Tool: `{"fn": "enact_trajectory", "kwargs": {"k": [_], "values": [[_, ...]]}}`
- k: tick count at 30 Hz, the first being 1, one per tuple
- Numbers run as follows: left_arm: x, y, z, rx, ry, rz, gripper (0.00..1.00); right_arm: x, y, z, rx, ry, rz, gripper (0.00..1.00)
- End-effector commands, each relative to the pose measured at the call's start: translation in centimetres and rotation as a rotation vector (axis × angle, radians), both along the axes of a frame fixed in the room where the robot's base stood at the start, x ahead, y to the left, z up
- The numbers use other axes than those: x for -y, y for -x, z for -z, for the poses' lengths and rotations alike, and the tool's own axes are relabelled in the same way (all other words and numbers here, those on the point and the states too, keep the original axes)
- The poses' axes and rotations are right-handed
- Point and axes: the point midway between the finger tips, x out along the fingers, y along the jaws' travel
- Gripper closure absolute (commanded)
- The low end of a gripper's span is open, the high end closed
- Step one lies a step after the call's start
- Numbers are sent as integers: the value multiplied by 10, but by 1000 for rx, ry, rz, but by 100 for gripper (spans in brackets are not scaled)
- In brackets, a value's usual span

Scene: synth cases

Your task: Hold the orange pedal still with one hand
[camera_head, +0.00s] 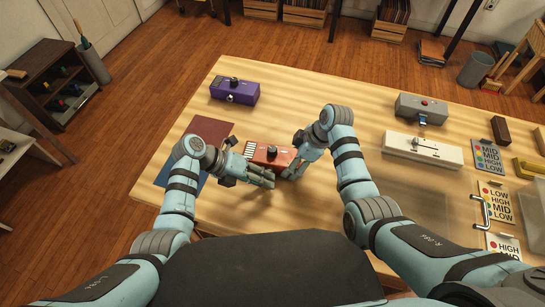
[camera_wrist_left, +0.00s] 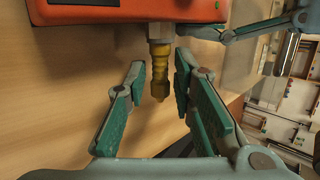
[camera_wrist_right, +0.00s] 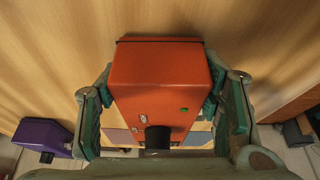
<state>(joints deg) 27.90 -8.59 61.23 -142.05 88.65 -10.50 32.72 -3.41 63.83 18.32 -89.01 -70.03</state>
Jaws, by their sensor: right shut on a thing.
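The orange pedal (camera_head: 270,154) lies on the wooden table, between my two grippers in the head view. My right gripper (camera_head: 296,170) is shut on it; in the right wrist view the pedal's orange body (camera_wrist_right: 158,75) sits between the two fingers. In the left wrist view a plug with a yellow grip (camera_wrist_left: 160,75) sticks out of the pedal's side (camera_wrist_left: 125,12). My left gripper (camera_head: 268,178) is open, and the plug lies between its spread fingers with gaps on both sides. The fingertip contact of the right gripper is partly hidden in the head view.
A purple pedal (camera_head: 234,91) stands at the back left, near a red and blue mat (camera_head: 212,130). A grey pedal (camera_head: 421,108), a long white device (camera_head: 424,149) and several label cards (camera_head: 488,155) are on the right. The table's middle back is clear.

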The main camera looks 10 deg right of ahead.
Motion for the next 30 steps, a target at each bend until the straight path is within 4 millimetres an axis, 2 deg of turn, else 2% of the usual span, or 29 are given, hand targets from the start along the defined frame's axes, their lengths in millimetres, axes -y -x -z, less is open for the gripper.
{"fn": "enact_trajectory", "kwargs": {"k": [1, 3, 11, 30], "values": [[0, 0, 0, 0, 0, 0, 90, 0, 1, 1, -2, 0, 0, 74], [0, 0, 0, 0, 0, 0, 100, 0, 1, 1, -2, 0, 0, 74], [-1, 2, 0, 0, 0, 0, 100, 0, 1, 1, -2, 0, 0, 74], [-9, 30, 1, -2, 1, 0, 100, 0, 1, 1, -2, 2, 1, 74]]}}
